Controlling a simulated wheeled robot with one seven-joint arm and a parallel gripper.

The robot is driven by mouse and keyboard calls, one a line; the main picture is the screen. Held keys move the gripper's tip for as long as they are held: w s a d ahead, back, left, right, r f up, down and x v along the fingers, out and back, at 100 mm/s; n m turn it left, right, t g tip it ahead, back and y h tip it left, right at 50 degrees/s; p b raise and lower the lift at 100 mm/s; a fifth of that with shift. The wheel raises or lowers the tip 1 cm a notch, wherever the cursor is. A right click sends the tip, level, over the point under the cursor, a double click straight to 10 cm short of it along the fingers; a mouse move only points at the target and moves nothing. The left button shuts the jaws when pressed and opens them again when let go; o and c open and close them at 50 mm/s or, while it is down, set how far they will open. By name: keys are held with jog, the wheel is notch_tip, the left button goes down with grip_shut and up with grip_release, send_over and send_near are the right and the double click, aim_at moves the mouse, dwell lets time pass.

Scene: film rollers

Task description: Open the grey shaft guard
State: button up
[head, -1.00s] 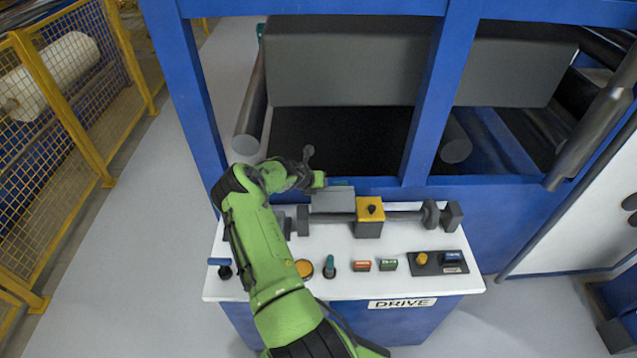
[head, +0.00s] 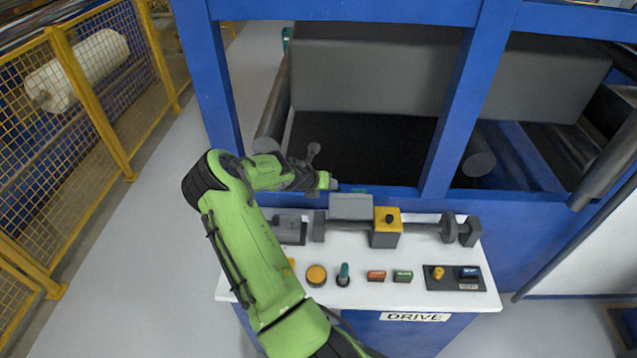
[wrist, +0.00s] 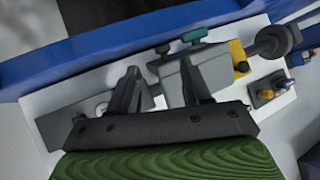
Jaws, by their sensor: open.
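The grey shaft guard (head: 350,206) is a box-like cover over the shaft, just left of the yellow-topped block (head: 387,220). It looks closed. A teal tab (head: 358,190) shows at its back edge. In the wrist view the guard (wrist: 212,72) lies behind and right of the right finger, with the teal tab (wrist: 195,35) beyond. My gripper (head: 330,182) is by the guard's back left corner in the head view. I cannot tell whether a finger touches the guard.
The shaft (head: 425,228) runs right to a grey collar. Buttons and switches, among them an orange button (head: 316,275) and a teal knob (head: 343,275), stand along the white bench's (head: 330,293) front. A blue frame post (head: 455,110) rises behind the bench. A yellow mesh fence (head: 95,105) is at left.

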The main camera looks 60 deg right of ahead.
jog(key=v, duration=0.5)
jog(key=shift+r, duration=0.1)
dwell(0.3)
